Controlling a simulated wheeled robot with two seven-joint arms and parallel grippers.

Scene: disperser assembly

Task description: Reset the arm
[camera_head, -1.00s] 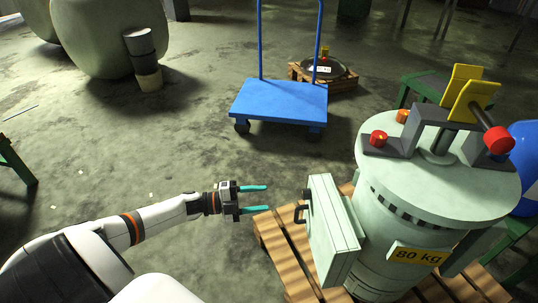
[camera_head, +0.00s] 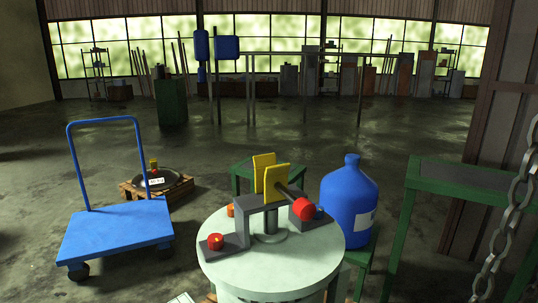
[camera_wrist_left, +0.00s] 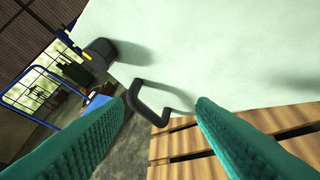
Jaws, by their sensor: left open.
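In the wrist view my left gripper (camera_wrist_left: 161,102) is open, with two teal ribbed fingers apart. A black U-shaped handle (camera_wrist_left: 140,104) shows between the fingertips on the pale green box or panel (camera_wrist_left: 230,50). I see no finger closed on the handle, and I cannot tell the exact gap. In the head view the pale green disperser (camera_head: 265,268) stands at lower middle. Its round top carries a grey bracket, yellow plates (camera_head: 276,183), a red-ended bar (camera_head: 303,208) and a red knob (camera_head: 215,241). Neither gripper shows in the head view, and the disperser's lower body is cut off.
A wooden pallet (camera_wrist_left: 182,145) lies below the panel. A blue cart (camera_head: 118,232) stands left, beside a small pallet with a dark round part (camera_head: 156,179). A blue bottle (camera_head: 348,205), green tables (camera_head: 465,176) and a hanging chain (camera_head: 505,225) are right.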

